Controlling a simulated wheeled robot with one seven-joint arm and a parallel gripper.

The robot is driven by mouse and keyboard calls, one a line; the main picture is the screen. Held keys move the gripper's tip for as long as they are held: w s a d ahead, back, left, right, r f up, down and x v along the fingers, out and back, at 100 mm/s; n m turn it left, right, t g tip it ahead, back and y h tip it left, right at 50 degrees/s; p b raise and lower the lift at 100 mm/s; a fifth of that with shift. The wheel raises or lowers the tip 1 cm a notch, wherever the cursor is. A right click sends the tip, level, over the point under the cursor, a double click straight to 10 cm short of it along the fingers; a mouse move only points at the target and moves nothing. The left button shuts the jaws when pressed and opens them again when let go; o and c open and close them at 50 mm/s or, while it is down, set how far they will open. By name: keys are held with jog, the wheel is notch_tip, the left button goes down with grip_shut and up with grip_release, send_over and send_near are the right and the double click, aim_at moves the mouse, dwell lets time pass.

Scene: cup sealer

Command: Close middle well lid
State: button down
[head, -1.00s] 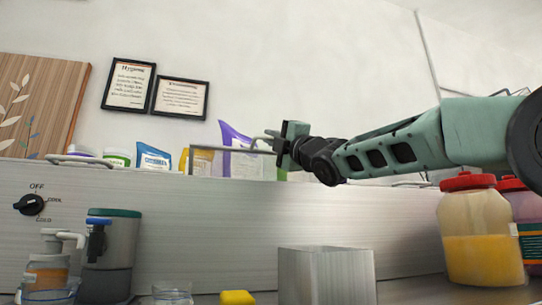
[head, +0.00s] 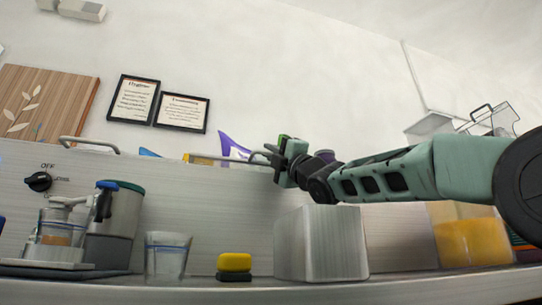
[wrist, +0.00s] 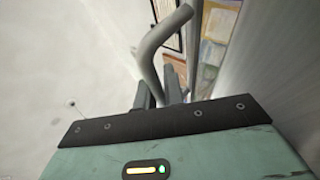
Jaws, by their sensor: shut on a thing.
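My gripper (head: 276,157) is above the top edge of the steel cold unit (head: 180,195), left of my outstretched arm in the head view. It is shut on a grey bar handle (head: 222,155), which I take to be the middle well lid's. The handle runs left from the fingers, close above the unit's top edge. In the wrist view the bent handle (wrist: 150,48) passes between the fingers (wrist: 162,88). The lid's plate and the well are hidden behind the unit's front in the head view, so I cannot tell how far the lid is down.
Another bar handle (head: 90,144) stands on the unit's top at left. A purple-and-white bag (head: 232,146) shows behind the gripped handle.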

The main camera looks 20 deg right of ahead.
jog(key=shift+s+r, duration=0.1)
dwell(0.3)
jog(key=c, duration=1.5)
grip_release()
jog(key=v, duration=1.7)
jog(key=shift+s+f, duration=0.2)
jog(key=shift+d, duration=0.1)
